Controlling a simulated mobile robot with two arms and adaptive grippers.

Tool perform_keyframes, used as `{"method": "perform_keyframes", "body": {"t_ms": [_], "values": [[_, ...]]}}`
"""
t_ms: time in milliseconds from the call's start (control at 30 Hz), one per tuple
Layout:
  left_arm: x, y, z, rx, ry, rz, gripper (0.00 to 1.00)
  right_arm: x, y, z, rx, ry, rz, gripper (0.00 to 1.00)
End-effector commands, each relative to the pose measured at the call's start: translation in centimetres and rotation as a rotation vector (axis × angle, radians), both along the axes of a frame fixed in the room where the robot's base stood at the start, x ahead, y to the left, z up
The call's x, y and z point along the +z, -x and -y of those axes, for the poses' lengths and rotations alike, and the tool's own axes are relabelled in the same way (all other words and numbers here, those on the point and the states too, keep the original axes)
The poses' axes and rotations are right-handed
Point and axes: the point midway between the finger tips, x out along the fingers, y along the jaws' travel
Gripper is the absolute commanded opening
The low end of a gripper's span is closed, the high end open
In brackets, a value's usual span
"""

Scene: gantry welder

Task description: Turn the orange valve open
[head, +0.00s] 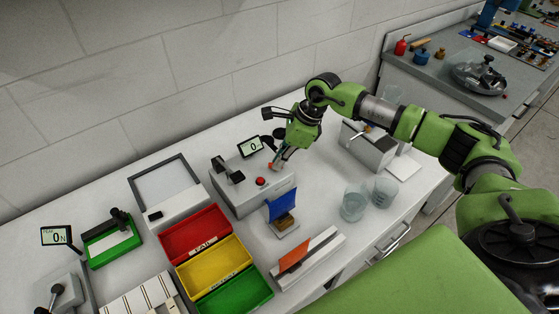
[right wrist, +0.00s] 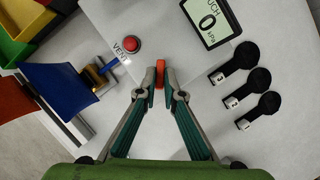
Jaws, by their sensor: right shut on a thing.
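The orange valve handle (right wrist: 160,74) is a small upright bar between my right fingertips in the right wrist view. My right gripper (right wrist: 160,76) is shut on it, one fingertip against each side. In the head view the right gripper (head: 276,165) reaches down at the right end of a light grey box (head: 240,196), and its fingers largely hide the valve. A digital display (right wrist: 209,20) beside the valve reads 0; it also shows in the head view (head: 251,147). A red button (right wrist: 131,44) marked VENT is near the valve. My left gripper is in neither view.
Several black knobs (right wrist: 232,97) lie right of the gripper in the wrist view. A blue panel on a stand (head: 283,205) is in front of the box. Red (head: 195,233), yellow and green bins stand to the left. Two glass beakers (head: 354,203) are to the right.

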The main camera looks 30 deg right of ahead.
Motion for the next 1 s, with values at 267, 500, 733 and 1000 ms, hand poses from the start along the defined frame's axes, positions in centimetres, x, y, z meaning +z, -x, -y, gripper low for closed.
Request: {"method": "perform_keyframes", "body": {"t_ms": [267,500,733,1000], "values": [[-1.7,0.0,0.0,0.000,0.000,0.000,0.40,-0.1,0.2,-0.3,-0.259,-0.001,0.005,0.00],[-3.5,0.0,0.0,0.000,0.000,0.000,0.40,-0.2,0.3,-0.5,-0.487,-0.002,0.007,0.00],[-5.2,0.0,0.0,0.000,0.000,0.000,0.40,-0.2,0.3,-0.6,-0.677,-0.002,0.006,0.00],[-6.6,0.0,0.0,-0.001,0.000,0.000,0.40,-0.1,0.4,-0.8,-0.830,-0.002,0.004,0.00]]}}
